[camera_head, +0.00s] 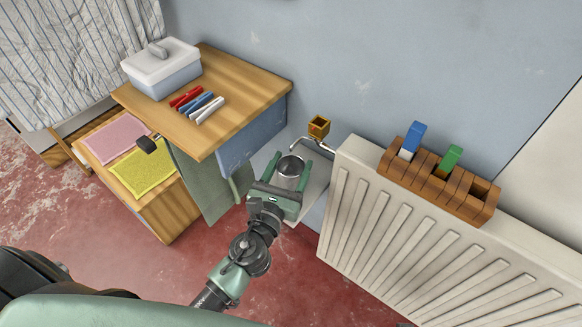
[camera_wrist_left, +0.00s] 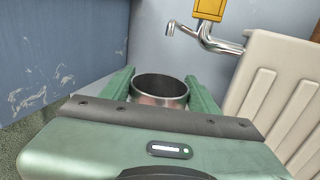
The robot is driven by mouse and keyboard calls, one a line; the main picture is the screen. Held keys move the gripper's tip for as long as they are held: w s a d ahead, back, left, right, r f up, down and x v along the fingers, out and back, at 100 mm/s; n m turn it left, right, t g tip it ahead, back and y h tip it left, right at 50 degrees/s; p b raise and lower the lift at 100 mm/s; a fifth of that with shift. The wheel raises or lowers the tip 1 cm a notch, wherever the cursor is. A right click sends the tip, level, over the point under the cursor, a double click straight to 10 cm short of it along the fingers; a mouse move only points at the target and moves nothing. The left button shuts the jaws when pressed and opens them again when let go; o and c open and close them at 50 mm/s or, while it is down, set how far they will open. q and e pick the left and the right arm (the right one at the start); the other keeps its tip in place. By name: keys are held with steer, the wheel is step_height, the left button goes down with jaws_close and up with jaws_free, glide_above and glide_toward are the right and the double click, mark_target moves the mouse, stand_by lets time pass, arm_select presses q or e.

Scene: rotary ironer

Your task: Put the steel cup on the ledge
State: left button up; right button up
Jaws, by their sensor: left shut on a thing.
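The steel cup (camera_head: 290,166) is held upright between the two green fingers of my left gripper (camera_head: 289,174), in front of the wall between the wooden-topped cabinet and the radiator. In the left wrist view the cup (camera_wrist_left: 160,98) shows its open, dark mouth between the fingers, with its lower part hidden by my gripper. A pale flat surface (camera_head: 313,190), which may be the ledge, shows behind and beside the cup. I cannot tell whether the cup touches it. My right gripper is not in view.
The white radiator (camera_head: 350,215) is close on the right, with a wooden rack (camera_head: 437,182) on top. Left stand the cabinet top (camera_head: 240,80), red, blue and white markers (camera_head: 197,103) and a hanging green cloth (camera_head: 205,190).

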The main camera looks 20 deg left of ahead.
arm_select(q)
steer(key=shift+f, duration=0.1)
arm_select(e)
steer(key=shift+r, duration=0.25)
arm_select(q)
steer(key=o, duration=1.4)
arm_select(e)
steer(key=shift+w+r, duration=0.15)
